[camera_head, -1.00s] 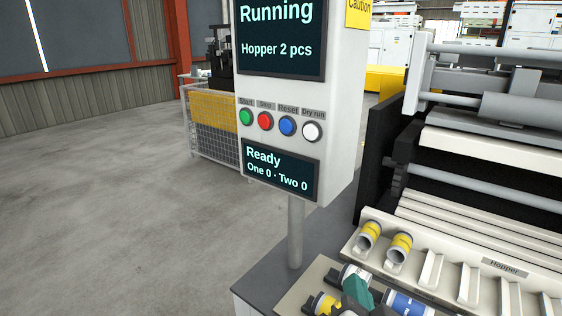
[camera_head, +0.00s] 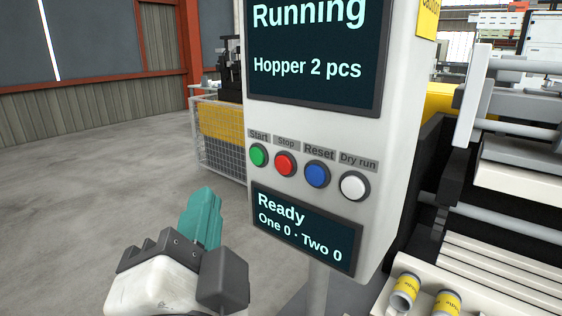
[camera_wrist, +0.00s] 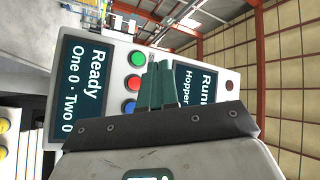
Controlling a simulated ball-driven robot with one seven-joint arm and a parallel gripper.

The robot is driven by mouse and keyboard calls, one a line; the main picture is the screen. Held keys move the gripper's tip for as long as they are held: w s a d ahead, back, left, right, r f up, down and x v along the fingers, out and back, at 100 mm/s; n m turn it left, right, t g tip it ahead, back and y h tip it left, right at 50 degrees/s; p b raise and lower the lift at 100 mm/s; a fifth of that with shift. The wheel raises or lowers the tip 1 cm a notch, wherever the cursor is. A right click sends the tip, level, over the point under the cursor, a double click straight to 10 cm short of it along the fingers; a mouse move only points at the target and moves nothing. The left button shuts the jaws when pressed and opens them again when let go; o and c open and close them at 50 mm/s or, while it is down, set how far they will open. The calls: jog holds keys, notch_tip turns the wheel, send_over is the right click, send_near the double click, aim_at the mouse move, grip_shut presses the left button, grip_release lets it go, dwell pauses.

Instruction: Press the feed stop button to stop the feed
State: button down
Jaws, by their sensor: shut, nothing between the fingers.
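The red Stop button (camera_head: 285,164) is on the white control panel (camera_head: 400,120), between the green Start button (camera_head: 258,155) and the blue Reset button (camera_head: 317,174). The upper screen (camera_head: 315,80) reads "Running" and "Hopper 2 pcs". My gripper (camera_head: 207,192) is shut and empty, its teal fingers pointing up, to the lower left of the buttons and apart from them in the picture. In the wrist view the panel is turned sideways; the fingertips (camera_wrist: 161,66) overlap the panel beside the green button (camera_wrist: 137,58) and red button (camera_wrist: 133,83).
A white Dry run button (camera_head: 354,186) is right of Reset. The lower screen (camera_head: 303,229) reads "Ready, One 0, Two 0". The hopper with two yellow-banded pieces (camera_head: 446,301) is at lower right. Open floor (camera_head: 70,200) lies to the left.

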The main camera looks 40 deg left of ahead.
jog(key=shift+w, duration=0.15)
jog(key=w+p, duration=0.1)
jog(key=w, duration=0.7)
jog(key=shift+w+d, duration=0.3)
jog(key=shift+d, duration=0.1)
jog(key=shift+w, duration=0.1)
dwell(1.6)
jog(key=shift+w, duration=0.3)
jog(key=shift+w, duration=0.35)
dwell(0.7)
dwell(0.3)
jog(key=shift+s, duration=0.75)
jog(key=shift+s+a+b, duration=0.2)
jog(key=shift+s+b, duration=0.35)
jog(key=shift+s, duration=2)
